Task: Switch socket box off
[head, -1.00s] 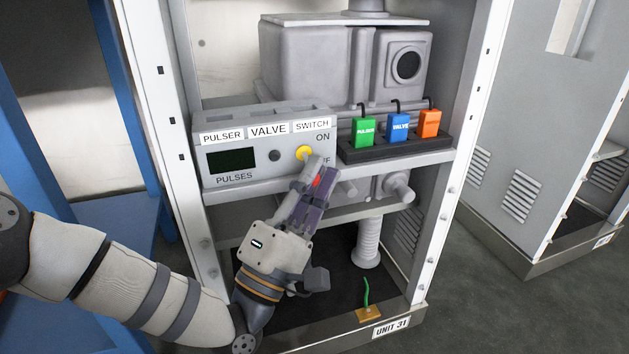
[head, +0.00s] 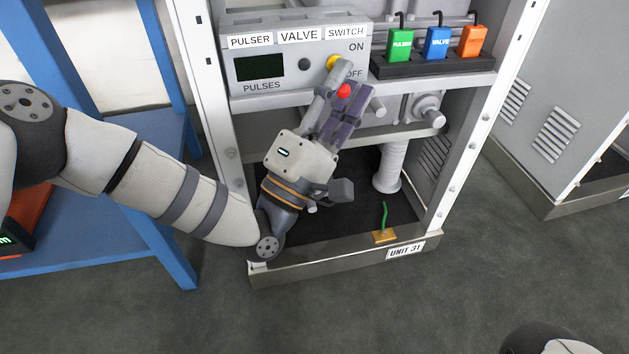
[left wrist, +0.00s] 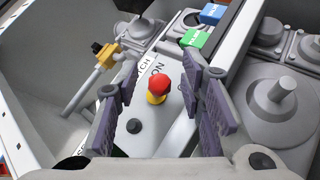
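The grey socket box (head: 296,80) has PULSER, VALVE and SWITCH labels, a dark display and ON and OFF marks. Its switch knob shows in the head view as a yellow base (head: 333,62) and a red cap (head: 343,90), with a finger partly in front. In the left wrist view the red cap (left wrist: 160,84) stands upright on its yellow base, between the fingers. My left gripper (head: 350,82) is open, one finger on each side of the knob; I cannot tell whether either touches it. My right gripper is out of view.
Green (head: 400,44), blue (head: 437,42) and orange (head: 473,41) plugs stand in a black strip (head: 430,64) right of the box. White cabinet posts (head: 218,100) flank the shelf. A blue table (head: 90,240) stands left. Open floor (head: 330,310) lies in front.

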